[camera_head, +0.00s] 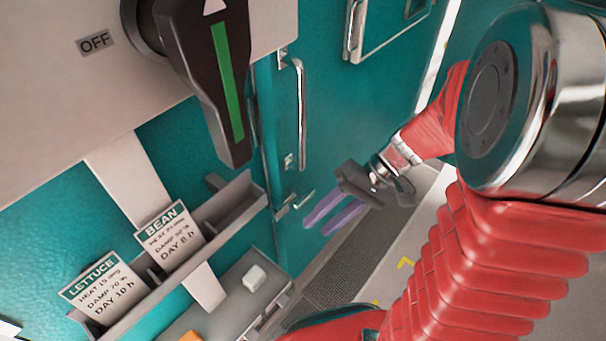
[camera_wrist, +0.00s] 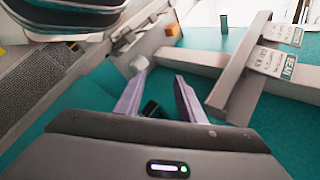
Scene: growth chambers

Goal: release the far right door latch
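A teal door (camera_head: 340,110) with a long vertical metal handle (camera_head: 301,115) stands at the centre of the head view. A small metal latch lever (camera_head: 304,200) sits low by the door's left edge. My gripper (camera_head: 317,226) is just below and right of this lever in the head view, its two purple fingers apart. I cannot tell whether a finger touches the lever. In the wrist view my gripper (camera_wrist: 160,88) is open, with a clear gap between the fingertips. The latch cannot be made out for certain there.
A large black rotary switch (camera_head: 215,80) with a green stripe is at upper left, beside an OFF label (camera_head: 95,42). A grey rack holds LETTUCE (camera_head: 98,285) and BEAN (camera_head: 168,236) cards. A grey ledge with a white block (camera_head: 255,278) lies below. Dark floor grating (camera_head: 350,265) is at lower centre.

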